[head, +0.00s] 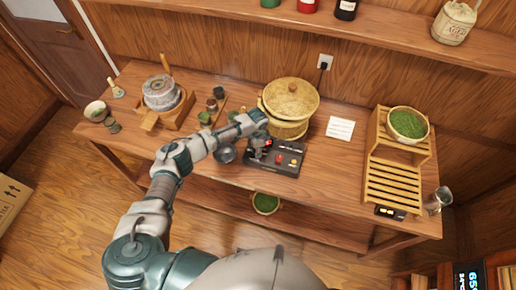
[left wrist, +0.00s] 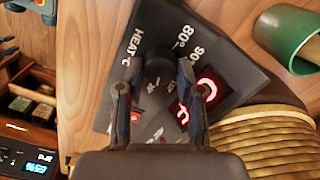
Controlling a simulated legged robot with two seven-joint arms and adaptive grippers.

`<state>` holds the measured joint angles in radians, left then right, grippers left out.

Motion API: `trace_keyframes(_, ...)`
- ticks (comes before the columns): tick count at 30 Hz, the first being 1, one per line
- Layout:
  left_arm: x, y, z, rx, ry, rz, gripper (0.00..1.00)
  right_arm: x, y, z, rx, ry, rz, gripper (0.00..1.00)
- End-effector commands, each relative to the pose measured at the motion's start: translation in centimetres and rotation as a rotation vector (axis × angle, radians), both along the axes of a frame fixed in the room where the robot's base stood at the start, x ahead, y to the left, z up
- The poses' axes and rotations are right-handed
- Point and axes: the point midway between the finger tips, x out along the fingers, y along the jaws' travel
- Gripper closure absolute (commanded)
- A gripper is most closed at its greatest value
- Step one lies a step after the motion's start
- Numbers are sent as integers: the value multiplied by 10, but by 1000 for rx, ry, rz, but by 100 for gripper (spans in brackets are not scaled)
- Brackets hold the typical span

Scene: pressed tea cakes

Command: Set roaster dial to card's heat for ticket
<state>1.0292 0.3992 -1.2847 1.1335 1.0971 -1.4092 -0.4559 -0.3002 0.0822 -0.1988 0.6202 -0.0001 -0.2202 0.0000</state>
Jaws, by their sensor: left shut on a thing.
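My left gripper (head: 260,148) reaches down onto the dark control panel (head: 287,163) in front of the round woven roaster or steamer (head: 290,98). In the left wrist view the gripper (left wrist: 158,82) is shut on the black dial knob (left wrist: 158,66), a finger on each side. The panel is marked "HEAT °C", with 80° and 90 readable near the knob; a red glowing symbol (left wrist: 207,92) shows beside it. The knob's exact setting is unclear, partly hidden by the fingers. A white card (head: 340,128) lies right of the roaster, its writing too small to read.
A stone mill (head: 161,93) stands at the left of the wooden table. A slatted bamboo rack (head: 394,187) with a bowl of green leaf (head: 408,124) stands at the right.

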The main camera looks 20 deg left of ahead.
Motion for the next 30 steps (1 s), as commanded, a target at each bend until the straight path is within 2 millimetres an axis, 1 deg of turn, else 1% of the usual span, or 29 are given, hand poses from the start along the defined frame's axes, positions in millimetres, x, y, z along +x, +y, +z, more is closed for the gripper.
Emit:
trace_keyframes(1, -2, 3, 1, 7, 6, 31, 98, 0, 2, 7, 2, -1, -1, 60)
trace_keyframes(6, -2, 4, 2, 9, 7, 162, 98, 1, 7, 21, 9, -1, -2, 60)
trace_keyframes(11, -3, 5, 0, 10, 7, 292, 98, 1, 7, 31, 9, -1, -2, 60)
trace_keyframes(21, -3, 6, -3, 11, 7, 510, 98, 1, 3, 33, 3, -1, 0, 60)
trace_keyframes(30, -3, 6, -3, 11, 7, 593, 98, 1, 0, 33, 0, -2, 2, 60)
